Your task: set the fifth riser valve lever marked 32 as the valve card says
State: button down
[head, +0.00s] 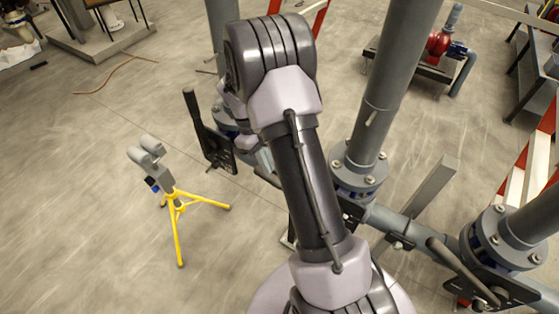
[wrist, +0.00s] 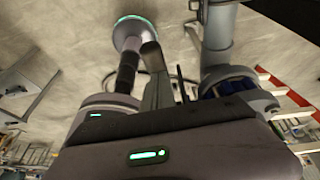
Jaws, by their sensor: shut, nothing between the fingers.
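Three grey risers with blue-banded flanged valves show in the head view: a left one (head: 222,25), a middle one (head: 390,80) and a right one (head: 535,222). A black lever (head: 192,108) with a notched plate stands out beside the left valve. Another dark lever (head: 462,268) lies at the right valve. No number is readable, so I cannot tell which lever is marked 32. No valve card is legible. My gripper (wrist: 151,52) is shut and empty in the wrist view, near a riser with a blue-banded flange (wrist: 228,86). In the head view my arm hides it.
A yellow tripod stand (head: 178,205) is on the floor at left. A grey post (head: 432,186) rises between the middle and right risers. A red pump (head: 438,43) and a dark bench (head: 535,60) are at the back right. Floor at left is largely clear.

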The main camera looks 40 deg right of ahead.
jog(key=f+b, duration=0.2)
jog(key=f, duration=0.1)
jog(key=w+f+b, duration=0.1)
jog(key=b, duration=0.1)
jog(key=shift+w+a+f, duration=0.1)
jog(key=shift+a+f, duration=0.15)
jog(key=shift+s+f, duration=0.15)
jog(key=shift+s, duration=0.05)
